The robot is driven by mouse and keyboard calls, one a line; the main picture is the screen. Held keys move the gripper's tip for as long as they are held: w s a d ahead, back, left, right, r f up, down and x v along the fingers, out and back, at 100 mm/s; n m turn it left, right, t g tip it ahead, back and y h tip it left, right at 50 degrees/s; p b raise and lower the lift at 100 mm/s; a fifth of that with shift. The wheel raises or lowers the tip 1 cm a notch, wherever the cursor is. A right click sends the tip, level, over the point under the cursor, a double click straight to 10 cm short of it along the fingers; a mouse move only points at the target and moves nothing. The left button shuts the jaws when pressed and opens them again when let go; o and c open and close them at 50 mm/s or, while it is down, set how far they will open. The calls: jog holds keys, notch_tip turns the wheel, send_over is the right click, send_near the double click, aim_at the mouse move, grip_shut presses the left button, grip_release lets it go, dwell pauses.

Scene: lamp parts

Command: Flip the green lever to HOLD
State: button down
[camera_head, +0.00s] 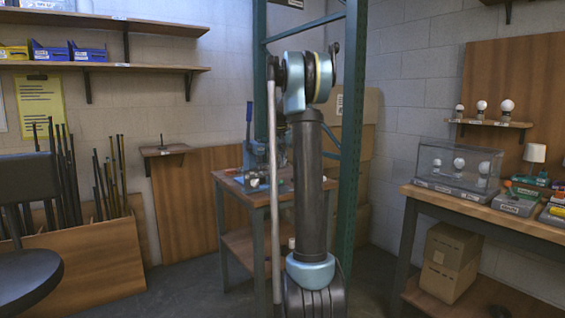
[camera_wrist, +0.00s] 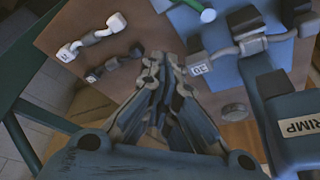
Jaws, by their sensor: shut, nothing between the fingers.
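In the head view, a blue press-like machine (camera_head: 254,160) stands on a small wooden table, partly hidden by my arm. My gripper cannot be made out there.
Two bent pieces with white (camera_wrist: 93,36) and dark (camera_wrist: 112,66) ends lie on the brown tabletop at the left. A green post (camera_head: 352,130) rises beside the small table (camera_head: 228,181).

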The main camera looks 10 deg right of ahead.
jog(key=x, duration=0.6)
jog(key=shift+w+d+f, duration=0.1)
jog(key=shift+w+f, duration=0.05)
jog(key=shift+f, duration=0.25)
jog(key=shift+s+f, duration=0.2)
jog(key=shift+f, duration=0.1)
jog(key=shift+s+a+f, duration=0.1)
jog(key=shift+s+a, duration=0.3)
jog(key=shift+s, duration=0.4)
jog(key=shift+s+a+f, duration=0.15)
jog(key=shift+s+a, duration=0.25)
jog(key=shift+s, duration=0.35)
jog(key=shift+d, duration=0.1)
